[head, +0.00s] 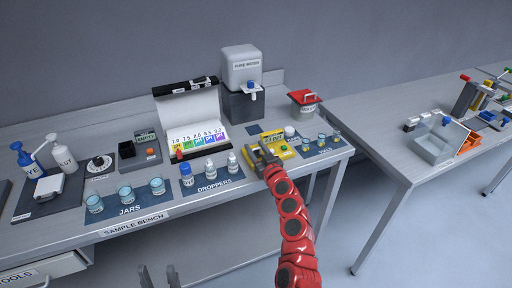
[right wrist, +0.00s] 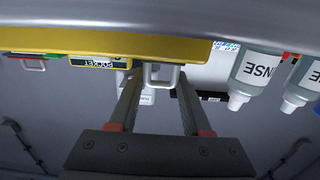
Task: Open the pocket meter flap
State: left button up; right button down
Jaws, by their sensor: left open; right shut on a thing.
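The pocket meter (head: 279,147) is a yellow case on a dark mat near the right front of the sample bench. My right gripper (head: 262,157) is at the meter's front left side. My left gripper (head: 159,274) is open and empty, low in front of the bench.
Droppers (head: 210,168) stand left of the meter, and small cups (head: 321,139) stand right of it. A red-lidded pot (head: 303,103) and a pure water dispenser (head: 241,75) are behind. A colour chart case (head: 194,118) stands open at the back.

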jog(key=shift+w+a+r+g+h+p, duration=0.1)
jog(key=shift+w+r+g+h+p, duration=0.5)
jog(key=shift+p, duration=2.2)
jog(key=shift+s+a+r+g+p, duration=0.15)
jog(key=shift+g+p, duration=0.9)
jog(key=shift+p, duration=1.7)
jog(key=shift+w+r+g+h+p, duration=0.35)
jog(key=shift+g+p, duration=0.5)
jog(key=shift+p, duration=1.95)
jog(key=shift+w+f+g+p, duration=0.1)
jog(key=shift+w+g+p, duration=0.05)
jog(key=shift+g+p, duration=0.45)
jog(key=shift+w+f+p, duration=0.1)
jog(key=shift+f+p, duration=0.1)
jog(key=shift+p, duration=0.2)
jog(key=c, duration=0.6)
grip_release()
jog(key=shift+f, duration=0.1)
jog(key=shift+s+a, duration=0.1)
jog(key=shift+s, duration=0.1)
